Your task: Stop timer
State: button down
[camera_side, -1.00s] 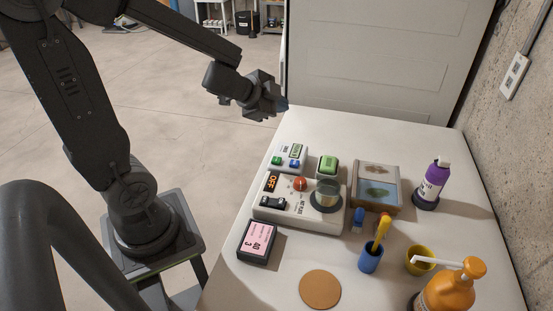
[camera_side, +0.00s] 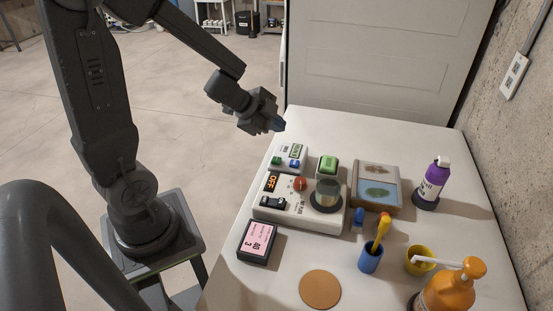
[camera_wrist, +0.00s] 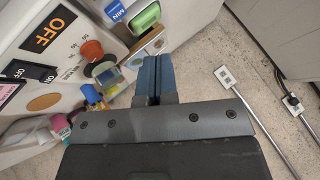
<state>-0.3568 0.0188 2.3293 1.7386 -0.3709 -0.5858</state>
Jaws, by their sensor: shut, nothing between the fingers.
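The timer (camera_side: 288,158) is a small white box with a green-grey display, a green button (camera_side: 278,160) and a blue button (camera_side: 294,164). It sits at the back left of the table. In the wrist view its blue button marked MIN (camera_wrist: 115,10) and its green button (camera_wrist: 144,16) show near the top; the rest is cut off or hidden. My gripper (camera_side: 279,125) is shut and empty, above and behind the timer, apart from it. Its blue fingertips (camera_wrist: 154,76) are together in the wrist view.
A white hot plate unit (camera_side: 265,213) with an OFF display, red knob and glass beaker (camera_side: 327,195) stands just in front of the timer. A wooden tray (camera_side: 377,205), bottles and cups stand farther right.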

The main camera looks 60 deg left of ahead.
aim_at(276, 161)
jog(key=shift+f, duration=3.75)
jog(key=shift+f, duration=0.15)
jog(key=shift+f, duration=0.25)
jog(key=shift+f, duration=0.45)
jog(key=shift+r, duration=0.85)
jog(key=shift+r, duration=2.55)
